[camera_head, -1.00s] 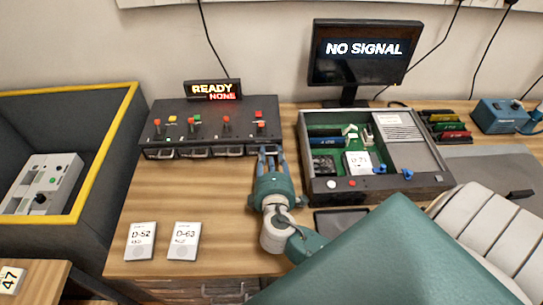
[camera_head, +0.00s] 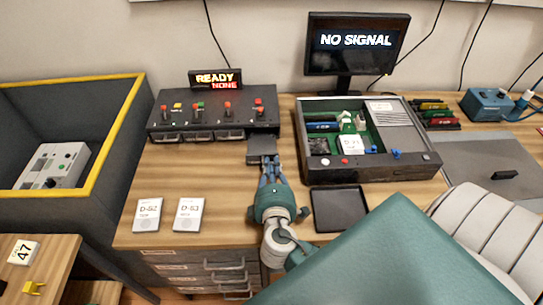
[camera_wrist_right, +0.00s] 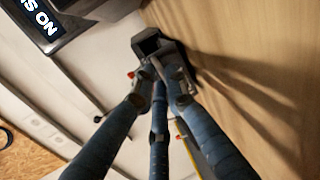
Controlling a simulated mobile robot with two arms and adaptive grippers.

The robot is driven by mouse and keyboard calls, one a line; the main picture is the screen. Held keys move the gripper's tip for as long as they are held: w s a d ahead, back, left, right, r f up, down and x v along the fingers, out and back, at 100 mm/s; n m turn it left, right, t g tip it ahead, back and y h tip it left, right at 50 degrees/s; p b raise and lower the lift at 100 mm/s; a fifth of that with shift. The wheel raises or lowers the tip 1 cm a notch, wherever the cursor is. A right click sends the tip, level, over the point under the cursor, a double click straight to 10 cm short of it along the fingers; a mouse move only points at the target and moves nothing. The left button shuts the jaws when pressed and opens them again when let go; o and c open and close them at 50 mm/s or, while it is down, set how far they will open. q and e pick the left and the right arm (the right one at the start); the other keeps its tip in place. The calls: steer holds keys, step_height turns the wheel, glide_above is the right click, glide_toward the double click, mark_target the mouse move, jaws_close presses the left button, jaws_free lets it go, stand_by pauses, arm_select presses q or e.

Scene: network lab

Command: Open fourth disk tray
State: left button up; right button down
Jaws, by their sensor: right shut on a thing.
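The dark disk unit (camera_head: 215,112) stands at the back of the desk with red-topped levers on it and trays along its front. Its fourth tray (camera_head: 261,147), the rightmost, sticks out of the front towards me. The other three trays (camera_head: 198,136) sit flush in the unit. My right gripper (camera_head: 268,163) is shut on the front of the fourth tray. In the right wrist view the blue fingers (camera_wrist_right: 158,72) close on the dark tray end (camera_wrist_right: 153,46). The exact grip is partly hidden by the fingers. My left gripper is not in view.
A sign (camera_head: 216,78) reads READY NONE. Disks D-52 (camera_head: 148,214) and D-63 (camera_head: 188,214) lie on the desk at front left. An open case (camera_head: 430,160) and a dark flat tray (camera_head: 338,208) are right of my arm. A monitor (camera_head: 356,45) shows NO SIGNAL.

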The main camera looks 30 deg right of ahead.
steer(key=shift+s+a, duration=0.65)
steer(key=shift+s, duration=0.2)
steer(key=shift+s+a+f, duration=0.1)
steer(key=shift+s, duration=0.1)
steer(key=shift+s+a, duration=0.1)
steer(key=shift+s, duration=0.1)
steer(key=c, duration=2.2)
jaws_free()
steer(key=o, duration=0.5)
steer(key=shift+w, duration=0.1)
steer(key=shift+c, duration=0.2)
steer(key=shift+s+a, duration=0.2)
steer(key=shift+s, duration=0.25)
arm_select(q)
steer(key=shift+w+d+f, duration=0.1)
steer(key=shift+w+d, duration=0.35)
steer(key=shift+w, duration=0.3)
arm_select(e)
steer(key=v, duration=1.1)
